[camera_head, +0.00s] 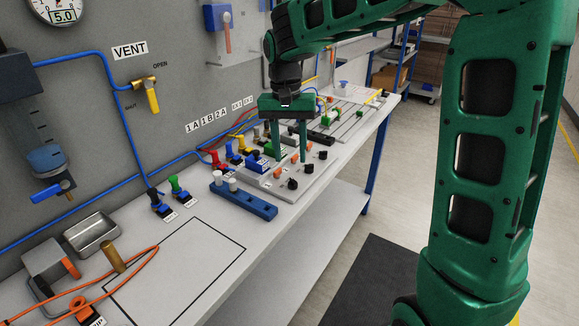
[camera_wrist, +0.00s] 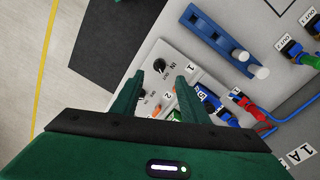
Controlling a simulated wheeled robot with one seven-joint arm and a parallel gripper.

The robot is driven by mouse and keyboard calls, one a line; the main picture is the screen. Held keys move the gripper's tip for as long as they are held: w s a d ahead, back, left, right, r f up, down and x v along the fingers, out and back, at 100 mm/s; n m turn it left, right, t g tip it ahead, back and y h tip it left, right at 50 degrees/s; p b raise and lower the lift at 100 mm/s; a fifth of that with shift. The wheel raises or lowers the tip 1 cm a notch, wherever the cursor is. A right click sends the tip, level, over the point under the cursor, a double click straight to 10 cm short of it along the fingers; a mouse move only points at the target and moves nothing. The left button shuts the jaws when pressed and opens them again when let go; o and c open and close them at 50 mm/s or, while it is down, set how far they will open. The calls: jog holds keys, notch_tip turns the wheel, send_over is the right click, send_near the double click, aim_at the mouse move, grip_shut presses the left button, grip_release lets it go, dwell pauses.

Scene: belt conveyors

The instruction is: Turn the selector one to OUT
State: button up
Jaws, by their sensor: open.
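Selector one is a round black knob (camera_wrist: 160,66) on a grey-white panel, with an "IN" label beside it and a "1" label near it in the wrist view. In the head view it appears to be the nearest black knob (camera_head: 293,184) on the panel. My gripper (camera_wrist: 160,79) is open and empty, pointing down at the panel, with its two green fingers apart on either side of the knob's line of sight. In the head view my gripper (camera_head: 291,158) is above the panel, and I cannot tell its exact height.
Other black knobs (camera_head: 307,169) and orange pieces (camera_head: 278,173) are on the same panel. A blue block (camera_head: 243,201) with white pegs lies beside it. Coloured connectors (camera_head: 231,149) line the wall side. The outlined bench area (camera_head: 180,262) is clear.

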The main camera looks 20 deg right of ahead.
jog(key=shift+r, duration=1.15)
jog(key=s+d, duration=0.9)
jog(key=s+d+f, duration=0.3)
jog(key=s+d, duration=0.1)
jog(key=s, duration=0.7)
jog(key=s+d+f, duration=0.3)
jog(key=s+d, duration=0.1)
jog(key=s, duration=0.7)
jog(key=shift+s+d+f+m+y, duration=0.2)
jog(key=shift+d+m+y, duration=0.1)
jog(key=shift+y, duration=0.1)
jog(key=shift+w+f, duration=0.2)
jog(key=shift+w, duration=0.4)
